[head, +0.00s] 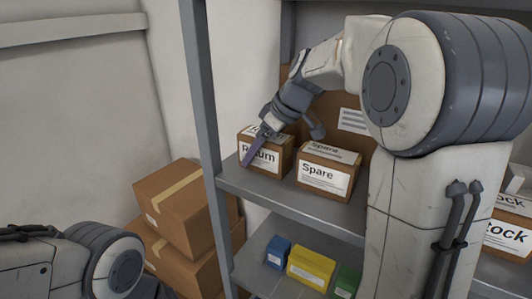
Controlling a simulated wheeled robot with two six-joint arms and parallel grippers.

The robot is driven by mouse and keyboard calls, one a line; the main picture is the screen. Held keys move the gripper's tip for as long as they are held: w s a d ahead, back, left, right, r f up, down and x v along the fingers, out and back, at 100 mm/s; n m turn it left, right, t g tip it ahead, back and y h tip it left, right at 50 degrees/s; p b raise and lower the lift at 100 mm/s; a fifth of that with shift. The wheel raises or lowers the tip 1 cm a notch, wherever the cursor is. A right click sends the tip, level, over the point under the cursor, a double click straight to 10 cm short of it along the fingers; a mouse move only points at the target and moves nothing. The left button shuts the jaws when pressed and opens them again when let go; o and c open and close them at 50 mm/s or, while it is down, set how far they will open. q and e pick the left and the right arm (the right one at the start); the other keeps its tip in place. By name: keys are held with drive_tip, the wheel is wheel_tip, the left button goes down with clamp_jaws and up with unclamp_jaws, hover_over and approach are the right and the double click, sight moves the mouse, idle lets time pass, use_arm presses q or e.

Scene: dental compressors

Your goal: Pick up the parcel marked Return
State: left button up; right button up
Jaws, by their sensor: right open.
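The parcel marked Return (272,157) is a small brown box with a white label on the upper shelf, at its left end. My right gripper (281,145) is open at this parcel. One finger crosses in front of the label and hides part of the word. The other finger is at the parcel's upper right, near the gap to the parcel marked Spare (325,174). I cannot tell whether either finger touches the Return parcel. My left arm shows at the lower left, but its gripper is out of view.
The upper shelf (268,196) has a grey post (203,100) at its left. Blue (278,252), yellow (311,267) and green (347,283) boxes stand on the lower shelf. Large cartons (182,203) are stacked left of the post. A Stock box (507,236) is at the right.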

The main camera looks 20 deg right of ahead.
drive_tip(key=c, duration=1.4)
drive_tip(key=shift+c, duration=0.7)
drive_tip(key=shift+r, duration=0.1)
